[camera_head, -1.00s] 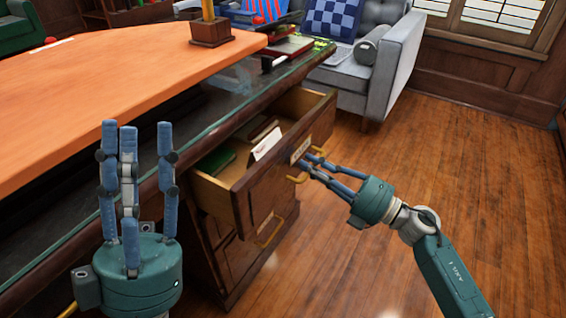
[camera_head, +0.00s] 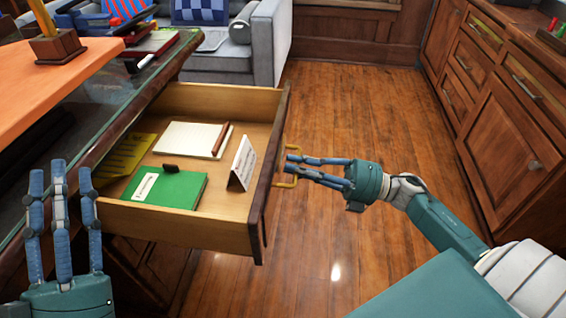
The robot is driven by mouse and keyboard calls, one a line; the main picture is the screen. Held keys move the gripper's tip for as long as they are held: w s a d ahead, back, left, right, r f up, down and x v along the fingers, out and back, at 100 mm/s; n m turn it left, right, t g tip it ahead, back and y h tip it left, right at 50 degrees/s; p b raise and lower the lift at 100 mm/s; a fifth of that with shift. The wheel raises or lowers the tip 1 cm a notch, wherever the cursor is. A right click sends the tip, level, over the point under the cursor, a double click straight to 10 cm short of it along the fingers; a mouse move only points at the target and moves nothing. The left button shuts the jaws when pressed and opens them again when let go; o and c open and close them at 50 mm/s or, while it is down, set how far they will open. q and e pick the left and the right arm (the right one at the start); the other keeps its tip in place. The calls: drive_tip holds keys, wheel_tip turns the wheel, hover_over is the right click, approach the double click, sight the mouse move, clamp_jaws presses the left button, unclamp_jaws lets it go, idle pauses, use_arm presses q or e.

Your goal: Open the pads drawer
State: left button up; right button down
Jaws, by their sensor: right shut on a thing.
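The drawer (camera_head: 215,236) of the wooden desk stands pulled far out. In it lie a white notepad (camera_head: 185,139), a green notebook (camera_head: 178,191), a yellow pad (camera_head: 127,158) and a white folded card (camera_head: 242,162). My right gripper (camera_head: 292,166) is at the drawer's front, its fingers closed at the brass handle (camera_head: 289,182). The front's outer face is seen nearly edge-on, so its label is hidden. My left gripper (camera_head: 62,175) points up at the left, its fingers apart and empty, in front of the desk.
The desk's orange top (camera_head: 30,95) and glass edge lie at the left. A grey sofa (camera_head: 265,45) stands at the back. A wooden cabinet (camera_head: 500,120) stands at the right. The floor (camera_head: 350,110) between is clear.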

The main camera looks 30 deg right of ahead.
drive_tip(key=shift+s+d+f, duration=0.2)
drive_tip(key=shift+s+f, duration=0.05)
drive_tip(key=shift+s, duration=0.05)
drive_tip(key=c, duration=1.8)
unclamp_jaws()
drive_tip(key=shift+c, duration=0.2)
drive_tip(key=shift+d, duration=0.15)
drive_tip(key=v, duration=1.1)
drive_tip(key=shift+s+d, duration=0.3)
